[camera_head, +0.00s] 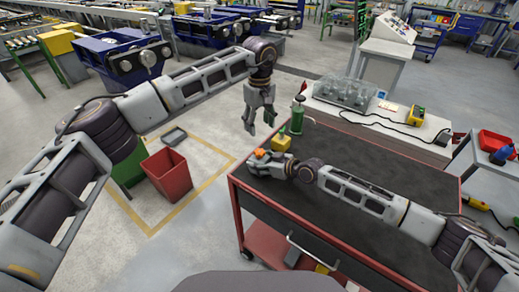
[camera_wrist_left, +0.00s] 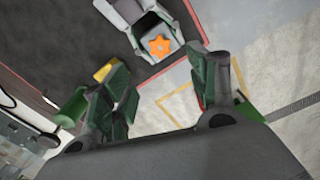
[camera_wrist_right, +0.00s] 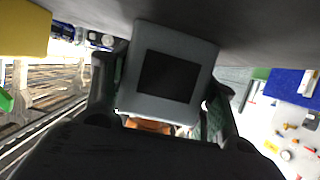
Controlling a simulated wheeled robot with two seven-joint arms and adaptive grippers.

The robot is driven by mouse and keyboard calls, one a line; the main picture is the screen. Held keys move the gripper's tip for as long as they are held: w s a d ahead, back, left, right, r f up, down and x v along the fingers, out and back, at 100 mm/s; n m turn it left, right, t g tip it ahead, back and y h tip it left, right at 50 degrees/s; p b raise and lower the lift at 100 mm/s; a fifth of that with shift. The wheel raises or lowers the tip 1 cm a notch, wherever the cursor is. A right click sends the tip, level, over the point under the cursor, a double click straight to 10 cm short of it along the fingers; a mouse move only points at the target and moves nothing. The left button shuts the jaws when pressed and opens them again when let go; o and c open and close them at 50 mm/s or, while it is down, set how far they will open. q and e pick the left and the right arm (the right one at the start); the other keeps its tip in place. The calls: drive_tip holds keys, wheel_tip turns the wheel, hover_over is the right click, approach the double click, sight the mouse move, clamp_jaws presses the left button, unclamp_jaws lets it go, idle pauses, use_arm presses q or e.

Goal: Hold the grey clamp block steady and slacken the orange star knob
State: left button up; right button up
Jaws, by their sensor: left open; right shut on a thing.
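The orange star knob (camera_head: 260,153) is at the far left corner of the dark table. In the left wrist view the knob (camera_wrist_left: 159,46) sits on the grey clamp block (camera_wrist_left: 146,33). My right gripper (camera_head: 265,166) is low over the table and shut on the clamp block. In the right wrist view the block (camera_wrist_right: 170,68) fills the space between the fingers, with a little orange below it. My left gripper (camera_head: 260,126) is open and empty, fingers down, above and apart from the knob. Its spread fingers (camera_wrist_left: 165,100) also show in the left wrist view.
The table (camera_head: 350,210) has a red frame and a mostly bare dark top. A green cylinder (camera_head: 297,117) and a small yellow thing (camera_head: 281,133) stand near its far edge. A white bench (camera_head: 385,122) with a clear tray lies behind. A red bin (camera_head: 167,174) stands on the floor.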

sight(260, 151)
use_arm(q)
drive_tip(key=shift+r+n, duration=0.2)
drive_tip(key=shift+n, duration=0.2)
drive_tip(key=shift+f, duration=0.15)
drive_tip(key=shift+f, duration=5.9)
drive_tip(key=c, duration=1)
